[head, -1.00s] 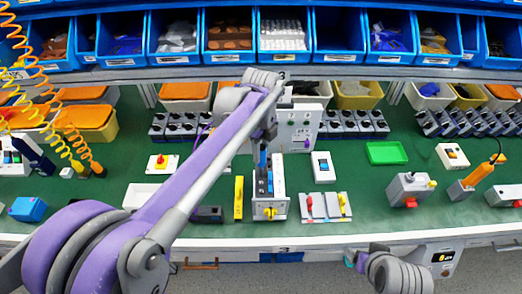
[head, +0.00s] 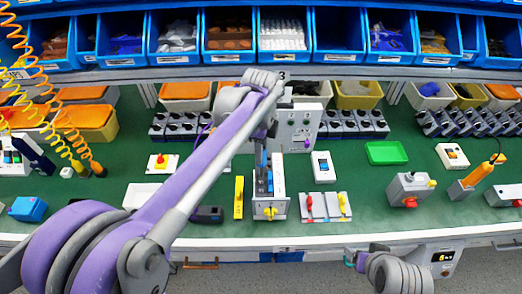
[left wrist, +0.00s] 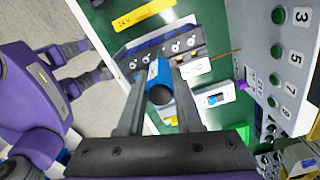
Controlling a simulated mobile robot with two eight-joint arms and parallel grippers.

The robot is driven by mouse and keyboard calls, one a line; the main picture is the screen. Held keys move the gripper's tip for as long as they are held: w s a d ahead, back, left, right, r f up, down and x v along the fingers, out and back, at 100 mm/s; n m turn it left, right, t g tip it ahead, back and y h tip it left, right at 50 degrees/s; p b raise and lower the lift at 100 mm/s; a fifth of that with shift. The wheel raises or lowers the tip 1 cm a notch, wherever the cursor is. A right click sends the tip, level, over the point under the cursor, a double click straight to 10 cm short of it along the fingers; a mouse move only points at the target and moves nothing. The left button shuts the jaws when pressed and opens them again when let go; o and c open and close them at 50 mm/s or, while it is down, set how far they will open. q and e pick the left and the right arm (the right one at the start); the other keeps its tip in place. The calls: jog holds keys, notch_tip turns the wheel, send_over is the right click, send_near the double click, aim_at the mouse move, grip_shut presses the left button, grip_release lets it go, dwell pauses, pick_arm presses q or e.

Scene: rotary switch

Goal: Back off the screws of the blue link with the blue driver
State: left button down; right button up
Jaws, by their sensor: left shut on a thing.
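The blue driver (left wrist: 158,76) stands between the fingers of my left gripper (left wrist: 160,92) in the left wrist view, with its dark end cap toward the camera. The gripper is shut on its handle. In the head view a short piece of the driver (head: 262,160) shows below my wrist, above an upright pale unit with a yellow knob (head: 270,211). A blue part (head: 263,183) on that unit looks like the blue link. The screws and the driver's tip are too small or hidden, so contact cannot be told. My right gripper's fingers do not show.
A grey control box (head: 302,128) stands just behind the unit. A yellow bar (head: 239,197) lies to its left and a plate with red and yellow handles (head: 325,206) to its right. The green mat is clear around the green tray (head: 386,153).

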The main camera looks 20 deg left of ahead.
pick_arm(q)
jog(key=shift+f, duration=0.1)
jog(key=n, duration=0.4)
jog(key=shift+n, duration=0.3)
jog(key=shift+n, duration=2.2)
jog(key=n, duration=0.3)
jog(key=shift+n, duration=0.8)
